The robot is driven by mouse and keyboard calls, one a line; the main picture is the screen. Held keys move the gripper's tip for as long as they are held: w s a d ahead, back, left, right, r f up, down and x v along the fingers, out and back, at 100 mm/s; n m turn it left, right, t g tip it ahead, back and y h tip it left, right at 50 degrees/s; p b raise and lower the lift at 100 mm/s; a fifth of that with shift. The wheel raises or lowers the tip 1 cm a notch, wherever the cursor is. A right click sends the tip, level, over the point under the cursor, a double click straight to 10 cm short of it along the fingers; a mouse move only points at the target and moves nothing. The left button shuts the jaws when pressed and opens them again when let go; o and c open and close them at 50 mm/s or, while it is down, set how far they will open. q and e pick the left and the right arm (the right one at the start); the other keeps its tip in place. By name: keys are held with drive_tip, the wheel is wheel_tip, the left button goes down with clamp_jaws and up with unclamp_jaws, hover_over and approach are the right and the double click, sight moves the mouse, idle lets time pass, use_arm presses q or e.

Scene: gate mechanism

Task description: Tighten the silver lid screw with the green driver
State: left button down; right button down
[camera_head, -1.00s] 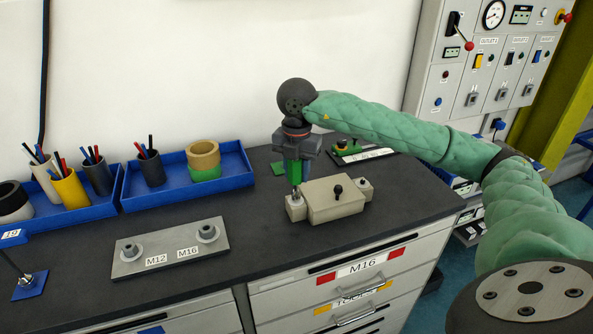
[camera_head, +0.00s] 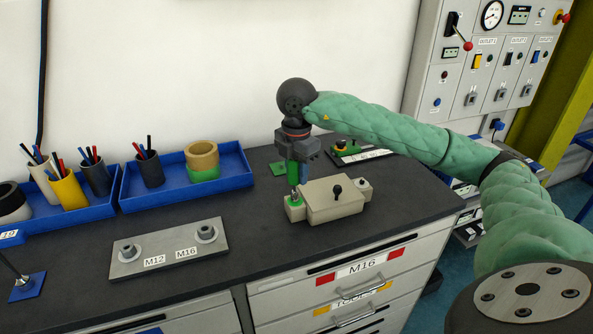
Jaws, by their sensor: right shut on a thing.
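My right gripper (camera_head: 294,160) points down over the bench and is shut on the green driver (camera_head: 293,178). The driver is upright, and its thin shaft reaches down to the left lug of the beige box (camera_head: 335,208). The silver lid screw (camera_head: 294,197) is at the driver's tip there. It is small and partly hidden, so I cannot tell how deep it sits. The box lid has a black knob (camera_head: 337,191) and a second lug (camera_head: 363,187) at the right. My left gripper is not in view.
A grey plate (camera_head: 168,250) marked M12 and M16 lies to the left. Blue trays (camera_head: 236,172) with pen cups and tape rolls stand along the wall. A green fixture (camera_head: 342,147) lies behind the box. The bench front edge is close below the box.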

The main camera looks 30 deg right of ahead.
drive_tip(key=shift+a+f, duration=0.1)
drive_tip(key=shift+f, duration=0.1)
drive_tip(key=shift+r, duration=0.85)
drive_tip(key=shift+r+p, duration=1.3)
drive_tip(key=shift+r, duration=1.1)
